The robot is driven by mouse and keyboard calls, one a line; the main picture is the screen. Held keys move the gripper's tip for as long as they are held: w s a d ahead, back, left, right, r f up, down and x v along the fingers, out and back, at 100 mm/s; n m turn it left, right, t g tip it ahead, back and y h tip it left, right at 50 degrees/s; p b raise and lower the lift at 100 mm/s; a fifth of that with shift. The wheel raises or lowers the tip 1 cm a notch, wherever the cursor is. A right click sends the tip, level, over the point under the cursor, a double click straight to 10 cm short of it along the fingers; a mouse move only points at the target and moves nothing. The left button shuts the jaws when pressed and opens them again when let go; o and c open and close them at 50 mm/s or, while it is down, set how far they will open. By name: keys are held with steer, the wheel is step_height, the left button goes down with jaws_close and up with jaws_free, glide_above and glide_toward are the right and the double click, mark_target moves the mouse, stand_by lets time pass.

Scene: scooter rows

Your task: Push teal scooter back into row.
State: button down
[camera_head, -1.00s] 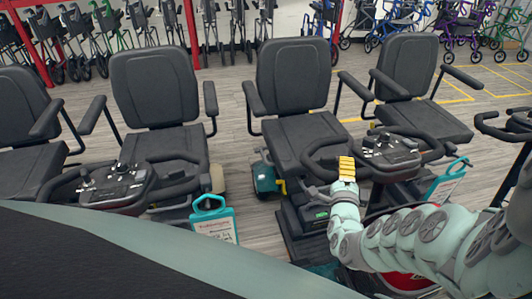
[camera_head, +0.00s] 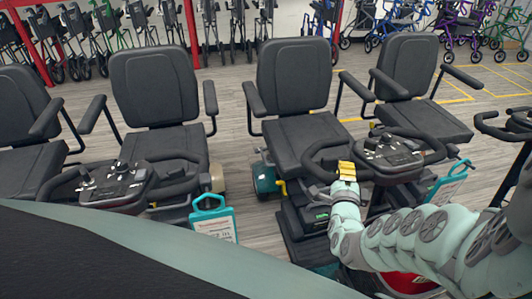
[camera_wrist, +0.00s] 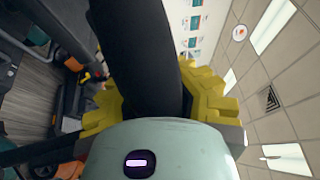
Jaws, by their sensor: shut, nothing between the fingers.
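In the head view, the teal scooter (camera_head: 264,180) stands right of centre, with a black seat and teal parts low at its left rear and front. Its tiller console (camera_head: 392,153) has a black loop handlebar. My gripper (camera_head: 346,171), with yellow fingers, is shut and empty at the near left part of this handlebar. It appears to touch the bar, but contact is not certain. In the wrist view, a thick black bar (camera_wrist: 135,45) passes close across the yellow fingers and hides their tips.
Another black-seated scooter (camera_head: 155,85) stands to the left, and one more seat (camera_head: 410,75) is behind right. A tag (camera_head: 212,218) hangs between the scooters. Folded walkers line the back wall. Open floor (camera_head: 235,110) shows between the seats.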

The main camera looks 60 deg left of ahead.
mark_target(323, 181)
steer(key=shift+w+a+f+b, duration=0.15)
steer(key=shift+a+f+b, duration=0.05)
steer(key=shift+a+b, duration=0.25)
steer(key=shift+w+a+f+b, duration=0.1)
steer(key=shift+a+f+b, duration=0.05)
steer(key=shift+a+b, duration=0.25)
steer(key=shift+w+a+r, duration=0.15)
steer(key=shift+a+r, duration=0.25)
steer(key=shift+a, duration=0.2)
steer(key=c, duration=1.4)
jaws_free()
steer(key=shift+d+f, duration=0.15)
steer(key=shift+d, duration=0.15)
steer(key=shift+c, duration=0.2)
steer(key=o, duration=0.8)
steer(key=shift+s+d, duration=0.1)
steer(key=shift+s, duration=0.1)
steer(key=v, duration=0.7)
steer(key=shift+d, duration=0.1)
steer(key=shift+s, duration=0.1)
